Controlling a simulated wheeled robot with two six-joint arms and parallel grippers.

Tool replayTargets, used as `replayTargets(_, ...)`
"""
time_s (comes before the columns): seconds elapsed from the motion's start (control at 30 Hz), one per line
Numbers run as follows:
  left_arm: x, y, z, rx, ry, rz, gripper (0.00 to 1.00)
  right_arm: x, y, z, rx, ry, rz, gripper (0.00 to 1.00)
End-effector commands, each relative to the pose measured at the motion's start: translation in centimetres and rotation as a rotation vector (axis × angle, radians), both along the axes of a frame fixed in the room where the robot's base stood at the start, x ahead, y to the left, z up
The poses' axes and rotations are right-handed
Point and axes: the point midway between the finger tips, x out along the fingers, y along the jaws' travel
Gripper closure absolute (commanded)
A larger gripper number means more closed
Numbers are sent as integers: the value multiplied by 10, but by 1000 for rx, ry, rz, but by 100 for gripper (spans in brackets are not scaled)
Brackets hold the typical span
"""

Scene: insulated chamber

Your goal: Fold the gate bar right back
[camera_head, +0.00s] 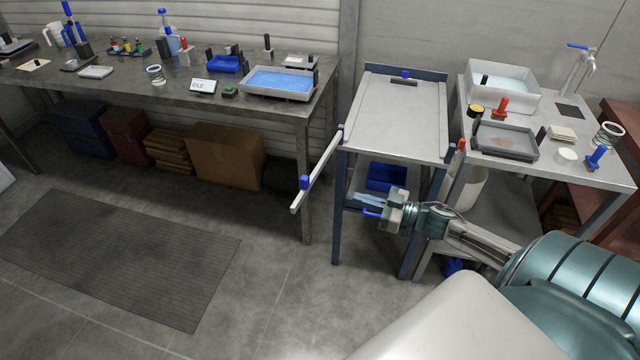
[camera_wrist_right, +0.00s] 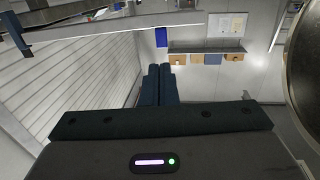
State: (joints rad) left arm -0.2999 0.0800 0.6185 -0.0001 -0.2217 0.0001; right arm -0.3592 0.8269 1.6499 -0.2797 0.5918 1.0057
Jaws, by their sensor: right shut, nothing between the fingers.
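The pale gate bar (camera_head: 322,162) is hinged at the front left corner of the small grey table (camera_head: 395,120). It stands swung outward, slanting towards the front left, away from the table's front edge. A blue knob (camera_head: 305,183) sits near its free end. My right gripper (camera_head: 358,202) is shut and empty, in front of the table and to the right of the bar, apart from it. Its closed dark fingers also show in the right wrist view (camera_wrist_right: 159,72). My left gripper is in neither view.
A long workbench (camera_head: 225,100) with trays and small items stands on the left. A side table (camera_head: 610,178) with a basin and tools stands on the right. A blue bin (camera_head: 386,177) sits under the small table. The floor left of the bar is clear around a dark mat (camera_head: 115,255).

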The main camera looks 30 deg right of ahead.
Motion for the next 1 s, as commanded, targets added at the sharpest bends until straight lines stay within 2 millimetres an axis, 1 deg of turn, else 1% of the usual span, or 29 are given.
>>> replayTargets(0.03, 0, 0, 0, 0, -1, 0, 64, 8, 5, 1, 2, -6, -2, 100)
replayTargets(0.2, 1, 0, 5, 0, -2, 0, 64, 29, 19, 3, 4, -6, -2, 100)
replayTargets(0.6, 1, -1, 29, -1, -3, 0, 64, 84, 55, 5, 4, -3, -2, 100)
replayTargets(0.8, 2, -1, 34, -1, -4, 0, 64, 98, 65, 2, 2, -2, 0, 100)
replayTargets(1.0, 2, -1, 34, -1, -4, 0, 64, 100, 66, 0, 1, -2, 1, 100)
